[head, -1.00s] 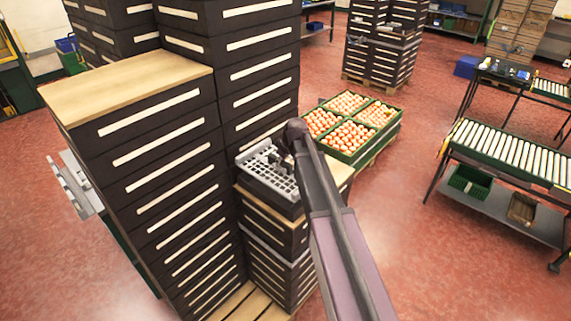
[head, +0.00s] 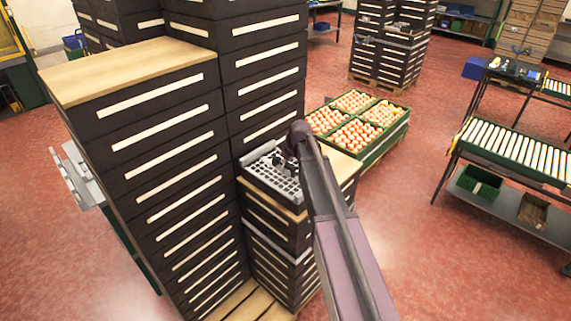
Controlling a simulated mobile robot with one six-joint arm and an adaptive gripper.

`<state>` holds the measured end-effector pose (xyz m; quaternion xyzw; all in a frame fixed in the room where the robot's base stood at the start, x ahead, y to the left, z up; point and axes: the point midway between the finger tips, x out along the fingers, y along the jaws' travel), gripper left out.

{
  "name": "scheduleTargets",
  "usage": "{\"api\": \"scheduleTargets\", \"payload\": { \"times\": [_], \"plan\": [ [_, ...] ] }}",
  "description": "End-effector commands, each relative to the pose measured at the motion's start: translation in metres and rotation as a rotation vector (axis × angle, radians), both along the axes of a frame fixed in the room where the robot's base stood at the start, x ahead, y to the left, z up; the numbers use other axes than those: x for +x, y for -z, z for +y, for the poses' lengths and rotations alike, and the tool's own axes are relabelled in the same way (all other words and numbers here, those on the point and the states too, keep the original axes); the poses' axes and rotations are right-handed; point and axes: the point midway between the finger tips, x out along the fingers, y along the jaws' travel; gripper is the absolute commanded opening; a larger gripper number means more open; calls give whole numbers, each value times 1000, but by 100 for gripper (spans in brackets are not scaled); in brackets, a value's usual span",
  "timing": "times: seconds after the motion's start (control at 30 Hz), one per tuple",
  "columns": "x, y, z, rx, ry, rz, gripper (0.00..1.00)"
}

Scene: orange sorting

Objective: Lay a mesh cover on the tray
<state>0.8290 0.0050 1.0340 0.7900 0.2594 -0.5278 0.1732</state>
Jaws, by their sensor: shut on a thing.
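A grey mesh cover (head: 262,183) with a grid of holes lies level over the top of a short stack of black trays (head: 270,228) with pale label strips. I cannot tell whether the cover rests fully on the stack or is held just above it. My gripper (head: 281,163) is at the upper part of the cover and shut on it. My arm comes in from the lower right and hides the stack's right side and part of the gripper, so the fingertips are hard to make out.
A tall stack of black trays with a wooden top (head: 130,68) stands close on the left. Green crates of oranges (head: 338,150) sit on a pallet behind. A roller conveyor (head: 515,150) stands at the right. Red floor (head: 450,265) is clear at the lower right.

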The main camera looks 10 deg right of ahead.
Motion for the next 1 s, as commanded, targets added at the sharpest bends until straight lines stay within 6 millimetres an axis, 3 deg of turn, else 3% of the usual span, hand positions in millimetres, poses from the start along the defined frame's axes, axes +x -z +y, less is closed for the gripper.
{"api": "scheduleTargets", "payload": {
  "times": [0.37,0.4,0.53,1.0],
  "plan": [
    [0,1,0,0,0,0,0],
    [0,1,0,0,0,0,27],
    [0,1,0,0,0,0,64],
    [0,2,0,0,0,0,64]
  ]
}}
